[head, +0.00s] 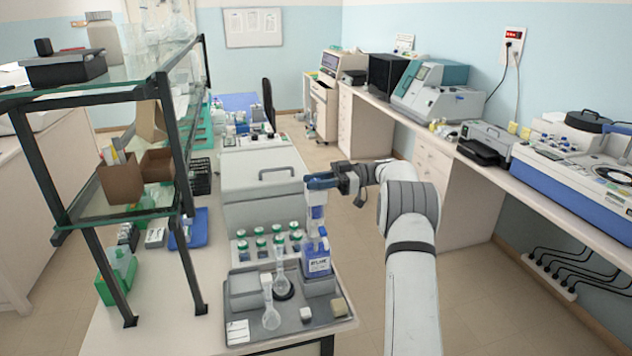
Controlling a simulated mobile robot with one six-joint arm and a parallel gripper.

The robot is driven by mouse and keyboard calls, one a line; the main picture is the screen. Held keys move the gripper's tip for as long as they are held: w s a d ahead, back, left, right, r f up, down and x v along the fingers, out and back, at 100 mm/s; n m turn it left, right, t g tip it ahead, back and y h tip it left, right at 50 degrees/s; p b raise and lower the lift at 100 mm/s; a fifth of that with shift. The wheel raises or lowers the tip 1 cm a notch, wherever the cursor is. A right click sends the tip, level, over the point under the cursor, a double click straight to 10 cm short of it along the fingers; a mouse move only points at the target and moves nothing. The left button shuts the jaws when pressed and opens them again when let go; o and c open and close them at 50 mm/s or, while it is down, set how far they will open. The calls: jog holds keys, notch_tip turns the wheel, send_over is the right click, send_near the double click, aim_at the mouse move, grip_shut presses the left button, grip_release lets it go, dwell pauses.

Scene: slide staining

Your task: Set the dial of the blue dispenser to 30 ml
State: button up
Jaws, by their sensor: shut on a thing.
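The blue dispenser (317,262) is a bottle with blue contents and a white label, standing upright at the right rear of a grey tray (290,340). Its clear and blue upper column rises to my gripper (322,181). My gripper reaches in from the right and is shut on the top part of the dispenser. The dial and its ml marks are too small or hidden to read.
A glass-shelved rack (130,75) rises at left.

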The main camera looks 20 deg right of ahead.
dwell(0.4)
jog(key=o, duration=1)
jog(key=shift+d, duration=0.1)
